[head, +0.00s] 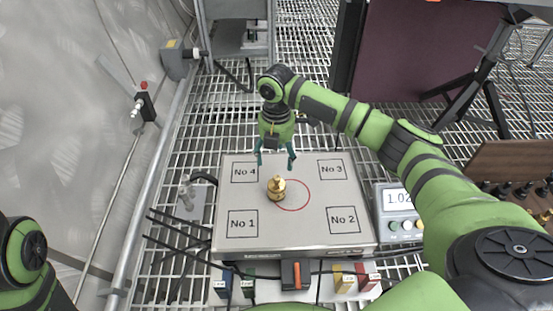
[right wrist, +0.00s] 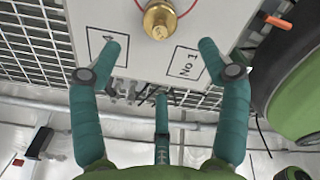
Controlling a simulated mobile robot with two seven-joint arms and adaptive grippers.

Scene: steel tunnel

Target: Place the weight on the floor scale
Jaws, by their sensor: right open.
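The brass weight (head: 276,188) stands upright on the floor scale (head: 240,203), at the left edge of the red circle, between the squares No 4 and No 1. It also shows in the right wrist view (right wrist: 159,20) at the top, beyond the fingertips. My right gripper (head: 276,163) is open and empty, just behind the weight in the head view and apart from it. In the right wrist view its teal fingers (right wrist: 160,58) are spread wide. The scale readout (head: 398,199) shows about 1.02, its last digits hidden by my right arm. My left gripper is not seen; only part of my left arm shows.
A wooden rack (head: 515,160) with several dark pieces stands at the right. Colored blocks and an orange switch (head: 296,274) sit before the scale. A pipe and wall run along the left. A dark panel (head: 410,50) stands behind. The floor is open steel grating.

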